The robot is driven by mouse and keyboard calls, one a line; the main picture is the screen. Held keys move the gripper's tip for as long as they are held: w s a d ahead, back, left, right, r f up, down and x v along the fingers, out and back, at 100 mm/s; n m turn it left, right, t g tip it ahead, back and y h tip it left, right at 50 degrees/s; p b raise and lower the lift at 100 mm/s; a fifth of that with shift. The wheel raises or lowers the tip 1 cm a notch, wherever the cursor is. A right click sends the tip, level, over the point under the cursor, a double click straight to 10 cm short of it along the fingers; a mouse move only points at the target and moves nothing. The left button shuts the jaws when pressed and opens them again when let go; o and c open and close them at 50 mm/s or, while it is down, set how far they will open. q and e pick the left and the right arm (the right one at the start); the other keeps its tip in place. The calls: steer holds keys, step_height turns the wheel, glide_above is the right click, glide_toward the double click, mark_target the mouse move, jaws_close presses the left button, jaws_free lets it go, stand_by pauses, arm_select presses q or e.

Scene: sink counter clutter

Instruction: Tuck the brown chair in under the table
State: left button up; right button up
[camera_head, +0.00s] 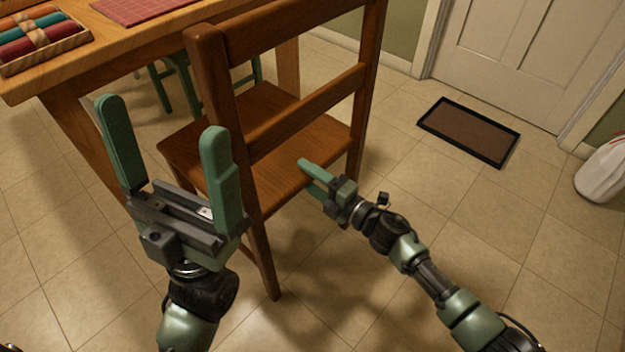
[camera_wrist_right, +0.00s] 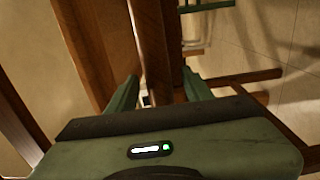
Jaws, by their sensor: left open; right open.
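The brown chair (camera_head: 318,140) stands upright, its slatted back nearest me and its seat facing the wooden table (camera_head: 75,58). The front of the seat is close to the table's edge. My left gripper (camera_head: 160,115) is open and empty, left of the chair's left back post; its right finger overlaps that post in the picture. My right gripper (camera_head: 306,175) is open at the near right edge of the seat, below the lower back rail. In the right wrist view, a brown chair post (camera_wrist_right: 152,45) shows between the open fingers (camera_wrist_right: 160,92); I cannot tell whether they touch it.
A green stool (camera_head: 178,75) is partly hidden under the table. A tray of rolled cloths (camera_head: 42,62) and a red placemat (camera_head: 135,8) lie on the table. A doormat (camera_head: 468,131) lies by the white door, with a white bag (camera_head: 603,172) at right.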

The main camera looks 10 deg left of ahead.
jaws_close()
stand_by(1.4)
